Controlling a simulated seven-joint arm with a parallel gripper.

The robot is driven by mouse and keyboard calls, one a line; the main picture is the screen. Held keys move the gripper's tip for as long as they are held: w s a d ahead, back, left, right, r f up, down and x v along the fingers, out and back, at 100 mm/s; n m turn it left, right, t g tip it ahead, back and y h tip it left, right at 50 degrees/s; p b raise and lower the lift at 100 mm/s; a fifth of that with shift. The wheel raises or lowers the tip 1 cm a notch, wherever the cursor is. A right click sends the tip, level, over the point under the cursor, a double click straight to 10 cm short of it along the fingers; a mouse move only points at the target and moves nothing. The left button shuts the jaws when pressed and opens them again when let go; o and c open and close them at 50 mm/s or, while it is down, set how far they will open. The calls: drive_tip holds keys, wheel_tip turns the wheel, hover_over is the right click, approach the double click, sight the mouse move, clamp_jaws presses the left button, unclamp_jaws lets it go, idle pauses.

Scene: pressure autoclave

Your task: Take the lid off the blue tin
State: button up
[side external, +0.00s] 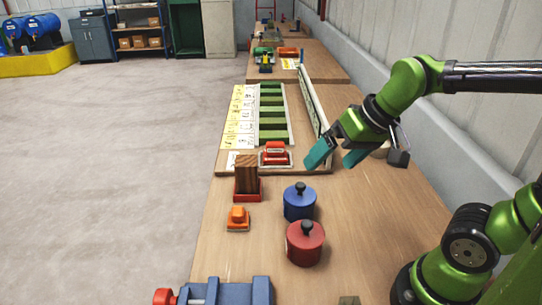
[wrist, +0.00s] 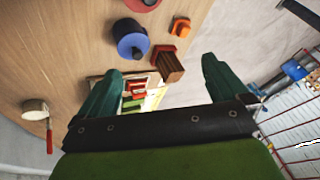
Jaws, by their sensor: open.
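The blue tin (side external: 299,204) stands upright on the wooden table, with its lid on and a black knob (side external: 300,187) on top. It also shows in the wrist view (wrist: 128,34), upper middle. A red tin (side external: 305,245) with a similar black knob stands just in front of it, and shows at the top edge of the wrist view (wrist: 140,4). My gripper (side external: 337,158) is open and empty, above the table, behind and to the right of the blue tin. Its two teal fingers (wrist: 155,85) are spread apart in the wrist view, clear of both tins.
A brown block in a red holder (side external: 247,180) and an orange object (side external: 237,219) stand left of the tins. A red-handled object (side external: 275,155) and a board with green strips (side external: 272,115) lie behind. A blue vise-like object (side external: 230,290) is at the front. The table right of the tins is clear.

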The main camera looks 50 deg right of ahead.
sight(301, 184)
drive_tip(key=w+d+n+g+h, duration=0.2)
drive_tip(key=w+d+g, duration=0.35)
drive_tip(key=w, duration=0.65)
drive_tip(key=f, duration=1.1)
drive_tip(key=shift+s+a+f, duration=0.15)
drive_tip(key=shift+s+f, duration=0.05)
drive_tip(key=shift+s, duration=0.05)
drive_tip(key=f, duration=0.5)
drive_tip(key=shift+s+a, duration=0.2)
drive_tip(key=shift+c, duration=0.2)
drive_tip(key=c, duration=0.8)
drive_tip(key=shift+o, duration=0.2)
drive_tip(key=shift+r, duration=0.1)
